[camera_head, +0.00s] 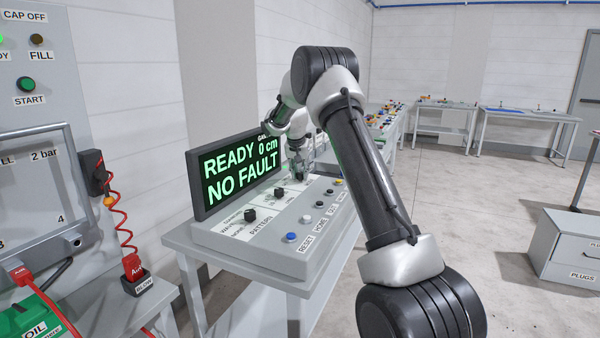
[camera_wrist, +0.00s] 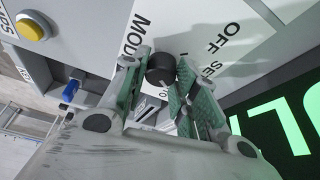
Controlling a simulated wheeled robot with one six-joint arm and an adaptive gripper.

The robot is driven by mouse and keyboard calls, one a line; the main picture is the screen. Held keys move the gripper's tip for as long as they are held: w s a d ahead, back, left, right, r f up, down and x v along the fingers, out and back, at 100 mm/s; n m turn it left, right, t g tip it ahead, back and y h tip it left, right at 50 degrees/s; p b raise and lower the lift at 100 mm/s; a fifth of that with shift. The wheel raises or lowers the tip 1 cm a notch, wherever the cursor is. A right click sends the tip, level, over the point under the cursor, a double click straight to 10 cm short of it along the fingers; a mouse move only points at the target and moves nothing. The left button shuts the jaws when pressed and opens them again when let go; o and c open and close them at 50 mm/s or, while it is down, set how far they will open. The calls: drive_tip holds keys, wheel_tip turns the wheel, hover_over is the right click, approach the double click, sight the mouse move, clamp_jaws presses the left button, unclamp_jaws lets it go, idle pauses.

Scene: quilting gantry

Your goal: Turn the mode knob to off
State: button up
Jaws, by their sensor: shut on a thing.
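The mode knob (camera_wrist: 160,68) is a small black knob on the light panel, with the label MODE beside it in the wrist view. The words OFF and part of SE are printed on the white plate to its upper right. Other lettering below it is mostly covered. My gripper (camera_wrist: 163,78) has its green-padded fingers on both sides of the knob and is shut on it. I cannot tell which mark the knob points to. In the head view my gripper (camera_head: 300,170) reaches down to the far part of the control console (camera_head: 262,255), hiding the knob.
A display (camera_head: 236,172) reading READY, 0 cm, NO FAULT stands behind the console. Two other black knobs (camera_head: 250,215) (camera_head: 279,192) and several buttons, including a blue one (camera_head: 291,237), are close by. A yellow button (camera_wrist: 33,28) shows in the wrist view. Open floor lies right.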

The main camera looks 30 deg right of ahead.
drive_tip(key=n+t+y, duration=0.1)
drive_tip(key=n, duration=0.3)
drive_tip(key=shift+d+n, duration=0.15)
drive_tip(key=shift+n, duration=0.15)
drive_tip(key=n+y, duration=0.1)
drive_tip(key=n, duration=0.2)
drive_tip(key=shift+n+y, duration=0.3)
drive_tip(key=shift+y, duration=0.1)
drive_tip(key=n+y, duration=0.1)
drive_tip(key=n, duration=0.2)
drive_tip(key=shift+d+n, duration=0.15)
drive_tip(key=shift+n, duration=0.15)
drive_tip(key=shift+n+g+y, duration=0.4)
drive_tip(key=shift+n+y, duration=0.5)
drive_tip(key=shift+n, duration=1)
drive_tip(key=o, duration=1)
